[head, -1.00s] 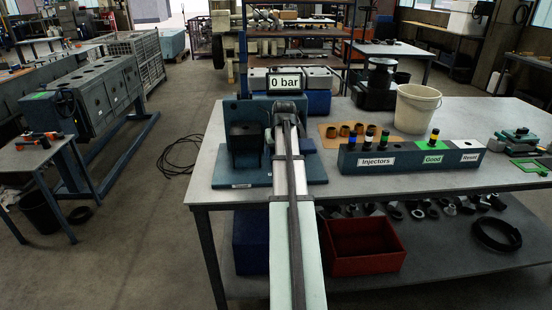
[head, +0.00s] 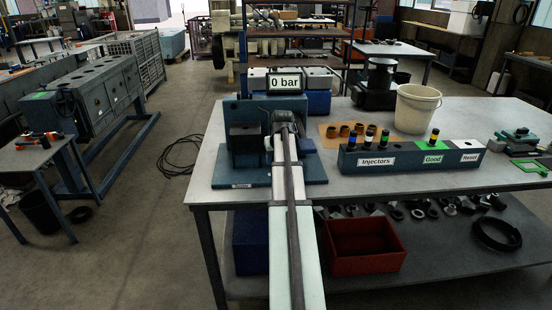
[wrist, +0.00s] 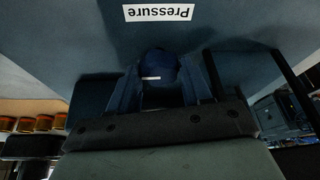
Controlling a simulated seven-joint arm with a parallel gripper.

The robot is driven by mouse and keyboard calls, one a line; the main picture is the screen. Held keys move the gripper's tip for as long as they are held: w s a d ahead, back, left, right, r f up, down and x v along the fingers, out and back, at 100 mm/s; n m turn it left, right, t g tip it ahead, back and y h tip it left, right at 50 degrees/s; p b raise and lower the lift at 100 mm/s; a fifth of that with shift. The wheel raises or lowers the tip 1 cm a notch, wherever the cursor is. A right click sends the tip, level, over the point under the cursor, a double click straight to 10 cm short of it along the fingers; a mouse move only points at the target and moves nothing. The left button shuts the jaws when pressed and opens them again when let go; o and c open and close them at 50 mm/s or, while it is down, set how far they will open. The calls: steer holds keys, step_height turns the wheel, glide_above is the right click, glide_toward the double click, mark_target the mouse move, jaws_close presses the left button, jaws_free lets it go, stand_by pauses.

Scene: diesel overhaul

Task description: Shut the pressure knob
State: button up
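The pressure knob (wrist: 160,68) is a round dark blue knob with a short white mark that lies level in the wrist view. It sits on a blue panel below an upside-down "Pressure" label (wrist: 158,12). My gripper (wrist: 163,84) has one finger on each side of the knob, close against it, and looks shut on it. In the head view my gripper (head: 282,122) is at the front of the blue test stand (head: 240,112), and my arm hides the knob there. The display (head: 285,82) on top of the stand reads "0 bar".
The stand is on a grey table (head: 400,190). To its right are a dark rack (head: 410,162) labelled "Injectors", "Good" and "Reset", brown rings on a board, and a white bucket (head: 416,108). A red bin (head: 366,250) is on the shelf below.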

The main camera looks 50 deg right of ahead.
steer(key=c, duration=0.6)
steer(key=shift+m, duration=0.3)
steer(key=shift+w+a+m+g+h, duration=0.1)
steer(key=shift+m+g+h, duration=0.3)
steer(key=shift+m, duration=0.85)
steer(key=shift+w+a+m+g+h, duration=0.1)
steer(key=shift+m+g+h, duration=0.25)
steer(key=shift+m, duration=0.9)
steer(key=o, duration=1)
steer(key=shift+o, duration=0.2)
